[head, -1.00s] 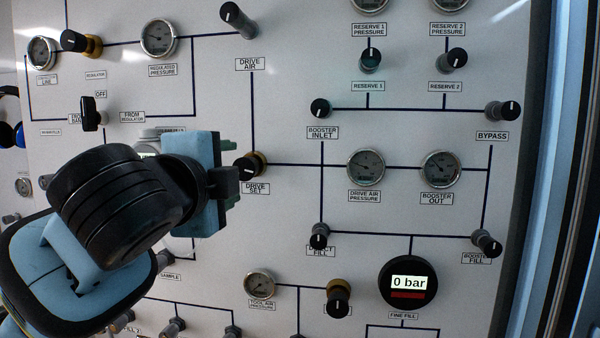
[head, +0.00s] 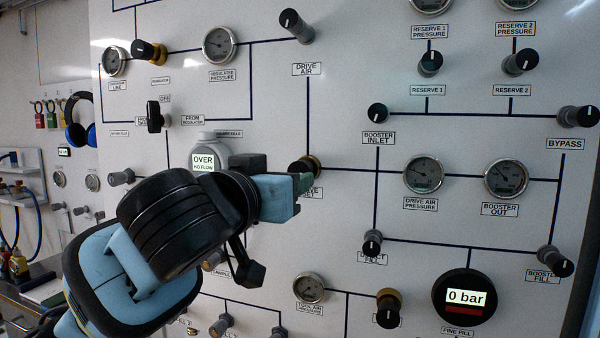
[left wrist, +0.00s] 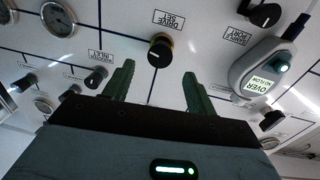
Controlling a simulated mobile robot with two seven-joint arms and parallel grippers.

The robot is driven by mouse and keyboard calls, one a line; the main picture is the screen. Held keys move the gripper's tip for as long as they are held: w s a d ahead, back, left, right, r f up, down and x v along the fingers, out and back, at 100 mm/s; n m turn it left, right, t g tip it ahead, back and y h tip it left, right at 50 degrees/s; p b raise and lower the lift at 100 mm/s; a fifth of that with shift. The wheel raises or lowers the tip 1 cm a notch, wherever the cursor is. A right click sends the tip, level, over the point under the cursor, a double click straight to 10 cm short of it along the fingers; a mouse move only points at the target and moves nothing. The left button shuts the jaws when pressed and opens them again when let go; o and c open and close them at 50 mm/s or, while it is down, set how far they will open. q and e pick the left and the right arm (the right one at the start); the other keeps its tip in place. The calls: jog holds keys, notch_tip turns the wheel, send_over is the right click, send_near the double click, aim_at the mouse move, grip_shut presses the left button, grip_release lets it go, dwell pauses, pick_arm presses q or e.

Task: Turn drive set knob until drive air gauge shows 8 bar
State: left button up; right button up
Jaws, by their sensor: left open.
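The drive set knob (head: 304,168) is black on a brass collar. My gripper partly covers it and its label in the head view. The drive air pressure gauge (head: 423,174) is a round dial to its right; its needle is too small to read. My left gripper (head: 302,184) is at the knob in the head view. In the left wrist view its two green fingers (left wrist: 159,70) are open and empty. The drive set knob (left wrist: 160,50) shows beyond the gap between the fingertips, apart from both. My right gripper is not in view.
A grey meter reading OVER (head: 205,160) hangs left of the knob, close to my arm. The booster inlet knob (head: 377,113) and tool air pressure gauge (head: 309,288) are nearby. The fine fill display (head: 464,297) reads 0 bar. Blue headphones (head: 80,120) hang at the left.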

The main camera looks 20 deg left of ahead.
aim_at(301, 171)
pick_arm(q)
jog(key=shift+w+d, duration=0.2)
jog(key=shift+w, duration=1.75)
jog(key=shift+w+d, duration=0.2)
jog(key=shift+w, duration=1.75)
jog(key=shift+c, duration=0.5)
jog(key=c, duration=0.9)
jog(key=m, duration=0.6)
jog(key=shift+m, duration=0.3)
jog(key=m, duration=0.4)
jog(key=shift+g+y, duration=0.3)
jog(key=shift+m, duration=2.2)
